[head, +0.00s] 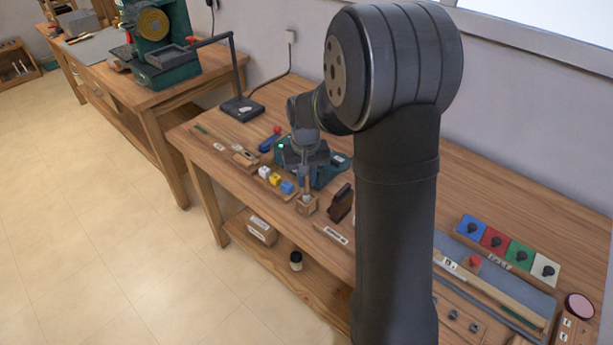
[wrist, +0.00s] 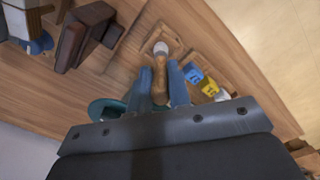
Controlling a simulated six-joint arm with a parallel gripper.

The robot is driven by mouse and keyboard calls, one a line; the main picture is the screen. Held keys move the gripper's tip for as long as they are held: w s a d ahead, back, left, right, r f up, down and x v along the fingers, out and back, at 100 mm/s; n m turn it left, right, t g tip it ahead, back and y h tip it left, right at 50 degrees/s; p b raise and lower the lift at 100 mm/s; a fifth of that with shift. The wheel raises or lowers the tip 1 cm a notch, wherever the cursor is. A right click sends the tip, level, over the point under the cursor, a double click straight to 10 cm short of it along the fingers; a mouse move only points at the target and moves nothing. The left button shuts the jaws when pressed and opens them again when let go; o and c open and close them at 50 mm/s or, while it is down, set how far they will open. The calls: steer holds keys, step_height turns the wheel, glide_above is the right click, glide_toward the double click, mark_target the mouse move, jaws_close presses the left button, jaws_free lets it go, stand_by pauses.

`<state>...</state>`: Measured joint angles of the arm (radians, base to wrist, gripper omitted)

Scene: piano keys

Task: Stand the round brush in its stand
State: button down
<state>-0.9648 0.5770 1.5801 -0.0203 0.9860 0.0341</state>
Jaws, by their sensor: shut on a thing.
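My gripper (wrist: 161,84) is shut on the round brush (wrist: 160,68), with one blue finger on each side of its wooden handle. The brush's pale, rounded end points away from the gripper. In the head view my gripper (head: 305,183) points down over a small wooden block (head: 306,206), which looks like the stand. The brush's pale end shows at the top of this block. The block also shows behind the pale end in the wrist view (wrist: 158,34). I cannot tell whether the brush is in the block or just above it.
White, yellow (head: 275,180) and blue (head: 287,188) blocks sit in a row left of the stand. A dark brown tool (head: 341,203) stands close on its right. A teal machine (head: 325,170) is behind. The bench's front edge (head: 245,203) is near.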

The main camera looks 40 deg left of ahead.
mark_target(306, 191)
steer(key=shift+f, duration=1.6)
stand_by(1.1)
steer(key=c, duration=0.9)
jaws_free()
steer(key=shift+o, duration=0.2)
steer(key=shift+r, duration=0.1)
steer(key=shift+r, duration=3.45)
steer(key=shift+f, duration=0.15)
steer(key=shift+f, duration=3.15)
